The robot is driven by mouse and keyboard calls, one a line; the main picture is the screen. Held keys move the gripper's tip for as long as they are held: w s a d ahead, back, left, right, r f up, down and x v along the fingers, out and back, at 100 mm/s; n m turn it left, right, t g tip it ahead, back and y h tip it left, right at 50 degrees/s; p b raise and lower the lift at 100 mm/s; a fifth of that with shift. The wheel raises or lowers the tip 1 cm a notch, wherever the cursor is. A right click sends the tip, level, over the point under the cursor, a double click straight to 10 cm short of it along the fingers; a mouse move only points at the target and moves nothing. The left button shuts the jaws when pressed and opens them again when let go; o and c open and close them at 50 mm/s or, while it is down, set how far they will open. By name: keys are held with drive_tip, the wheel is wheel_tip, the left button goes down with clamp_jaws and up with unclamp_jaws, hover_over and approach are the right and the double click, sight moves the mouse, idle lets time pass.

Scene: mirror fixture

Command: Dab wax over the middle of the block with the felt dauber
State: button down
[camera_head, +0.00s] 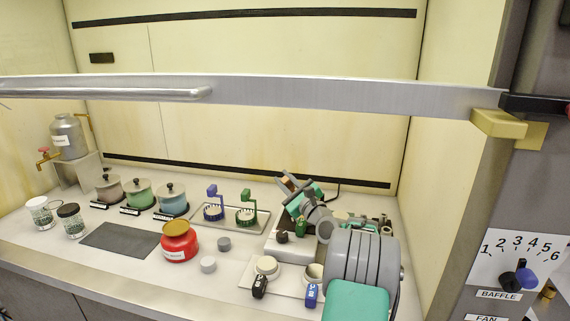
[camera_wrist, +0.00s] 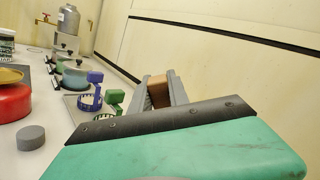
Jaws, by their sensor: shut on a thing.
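My gripper (camera_wrist: 160,92) is shut on a brown block-like piece (camera_wrist: 158,88), seen between the fingers in the wrist view. In the head view my gripper (camera_head: 289,184) is above the back right of the bench, partly hidden by my arm. I cannot tell whether the brown piece is the block or part of a dauber. Two pale round pieces, one with a black tag (camera_head: 260,286) and one with a blue tag (camera_head: 311,294), are on a white plate at the front; either may be a dauber. The wax is not clearly identifiable.
A tray (camera_head: 262,222) holds a blue and a green handled ring. A metal sash bar (camera_head: 300,93) crosses above the bench.

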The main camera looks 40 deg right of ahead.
drive_tip(key=shift+a+r+p, duration=0.1)
drive_tip(key=shift+r+p, duration=1.15)
drive_tip(key=shift+r, duration=0.65)
